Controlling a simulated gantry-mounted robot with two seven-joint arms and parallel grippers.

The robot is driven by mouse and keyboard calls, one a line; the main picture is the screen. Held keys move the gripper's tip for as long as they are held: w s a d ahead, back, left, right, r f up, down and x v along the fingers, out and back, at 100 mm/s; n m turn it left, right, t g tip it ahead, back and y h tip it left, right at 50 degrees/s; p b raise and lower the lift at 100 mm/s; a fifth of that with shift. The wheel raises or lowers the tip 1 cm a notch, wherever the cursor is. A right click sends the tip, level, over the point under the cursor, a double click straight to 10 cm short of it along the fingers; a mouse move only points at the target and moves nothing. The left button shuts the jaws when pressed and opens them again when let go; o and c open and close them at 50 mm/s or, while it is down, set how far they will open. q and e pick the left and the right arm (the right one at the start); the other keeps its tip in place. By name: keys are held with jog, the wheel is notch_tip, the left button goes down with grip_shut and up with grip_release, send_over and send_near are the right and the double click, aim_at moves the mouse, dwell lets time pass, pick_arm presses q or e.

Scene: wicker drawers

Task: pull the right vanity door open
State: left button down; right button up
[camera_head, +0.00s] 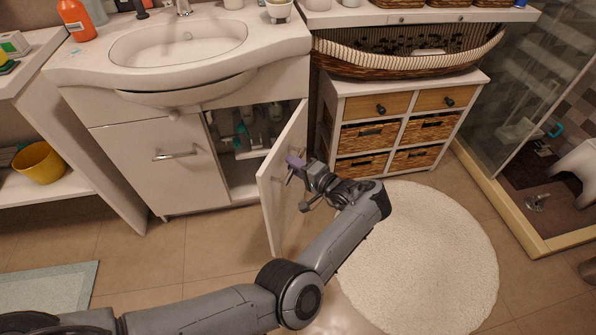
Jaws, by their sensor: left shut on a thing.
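The right vanity door (283,186) is white and stands well open, swung out toward me from the cabinet under the sink. My left gripper (296,166) is at the door's handle, on its outer face, and is shut on the handle; the fingers hide most of the handle. Inside the open compartment several bottles (243,135) show. The left vanity door (165,165) is closed, with a horizontal metal handle (175,155). My right gripper is not in view.
A wicker drawer unit (383,108) stands just right of the open door. A round cream rug (425,262) lies on the floor at the right. A yellow bucket (40,163) sits on a low shelf at the left. The tiled floor before the left door is clear.

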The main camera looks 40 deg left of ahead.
pick_arm(q)
jog(key=shift+w+d+f+n+g+b, duration=0.15)
jog(key=shift+w+d+n+g+b, duration=0.25)
jog(key=shift+d+b, duration=0.2)
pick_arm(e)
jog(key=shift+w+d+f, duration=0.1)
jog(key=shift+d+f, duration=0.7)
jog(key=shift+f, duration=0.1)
pick_arm(q)
jog(key=c, duration=1.1)
grip_release()
jog(key=shift+a, duration=0.1)
jog(key=shift+o, duration=0.2)
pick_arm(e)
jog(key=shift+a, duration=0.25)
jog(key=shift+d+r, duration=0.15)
pick_arm(q)
jog(key=p+v, duration=0.1)
jog(key=v, duration=0.9)
jog(key=shift+d, duration=0.35)
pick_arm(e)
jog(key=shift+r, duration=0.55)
